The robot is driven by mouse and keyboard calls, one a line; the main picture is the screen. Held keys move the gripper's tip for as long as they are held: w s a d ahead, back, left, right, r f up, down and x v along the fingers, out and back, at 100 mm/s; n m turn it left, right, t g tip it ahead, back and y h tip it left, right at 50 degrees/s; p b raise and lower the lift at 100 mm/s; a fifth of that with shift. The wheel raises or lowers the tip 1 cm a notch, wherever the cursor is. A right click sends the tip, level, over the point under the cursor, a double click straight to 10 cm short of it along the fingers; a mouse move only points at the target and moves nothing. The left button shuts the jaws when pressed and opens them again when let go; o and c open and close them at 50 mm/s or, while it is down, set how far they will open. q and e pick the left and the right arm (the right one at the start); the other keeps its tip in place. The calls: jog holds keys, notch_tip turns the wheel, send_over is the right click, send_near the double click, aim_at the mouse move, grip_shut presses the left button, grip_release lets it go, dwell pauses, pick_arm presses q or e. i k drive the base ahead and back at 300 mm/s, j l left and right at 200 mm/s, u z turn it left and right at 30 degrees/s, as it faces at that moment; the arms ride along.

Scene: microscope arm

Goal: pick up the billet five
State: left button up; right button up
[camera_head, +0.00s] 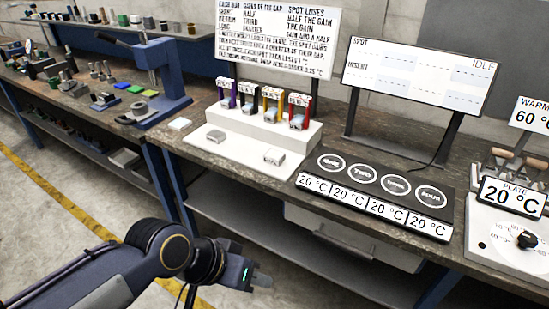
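Two small grey blocks, possibly billets, rest on a white tray (240,153) on the bench. One block (216,135) is toward the tray's left and the other block (274,156) is near its right end. Any numbers on them are too small to read, so I cannot tell which is billet five. More small grey pieces sit within the coloured frames on the white step behind. My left gripper (262,280) is low in front of the bench, well apart from the blocks. Its finger opening is not clear. My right gripper is not in view.
A black panel (380,187) with several marked circles and 20 °C labels lies right of the tray. A plate unit (510,240) stands at far right. A blue press (160,70) stands left. Two sign boards rise behind. A drawer (350,238) hangs under the bench.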

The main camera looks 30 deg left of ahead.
aim_at(273, 156)
jog(key=i+j, duration=0.15)
jog(key=j, duration=0.35)
jog(key=i+j, duration=0.1)
jog(key=j, duration=0.35)
jog(key=i+j, duration=0.15)
jog(key=j, duration=0.35)
jog(key=i+j+z, duration=0.1)
jog(key=j, duration=0.4)
jog(key=i+j, duration=0.1)
jog(key=j, duration=0.4)
jog(key=i+j, duration=0.1)
jog(key=j, duration=0.35)
jog(key=i+j, duration=0.15)
jog(key=j, duration=0.35)
